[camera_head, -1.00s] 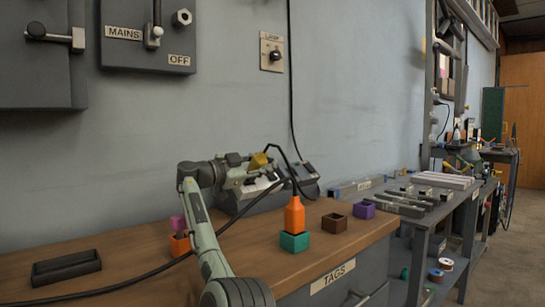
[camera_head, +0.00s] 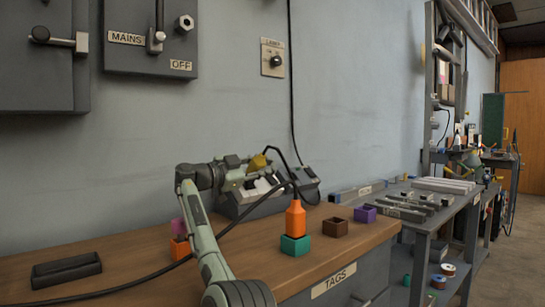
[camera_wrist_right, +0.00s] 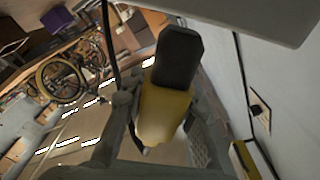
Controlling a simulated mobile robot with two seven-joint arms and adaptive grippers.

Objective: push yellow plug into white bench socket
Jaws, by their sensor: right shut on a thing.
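The yellow plug (camera_head: 258,162) is at the end of my right arm, above a grey sloped box at the back of the bench. In the right wrist view the yellow plug (camera_wrist_right: 163,115) has a black end and sits between the fingers. My right gripper (camera_head: 250,170) is shut on it. White pieces, likely the white bench socket (camera_head: 265,184), show on the box just below the plug. The gripper partly hides them, and I cannot tell whether the plug touches the socket. My left gripper is not in view.
A black cable loops from the plug area past an orange bottle (camera_head: 295,219) in a teal holder (camera_head: 295,246). Brown (camera_head: 334,227) and purple (camera_head: 364,214) boxes stand to the right. A dark tray (camera_head: 66,270) lies at the left. The wooden bench front is mostly clear.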

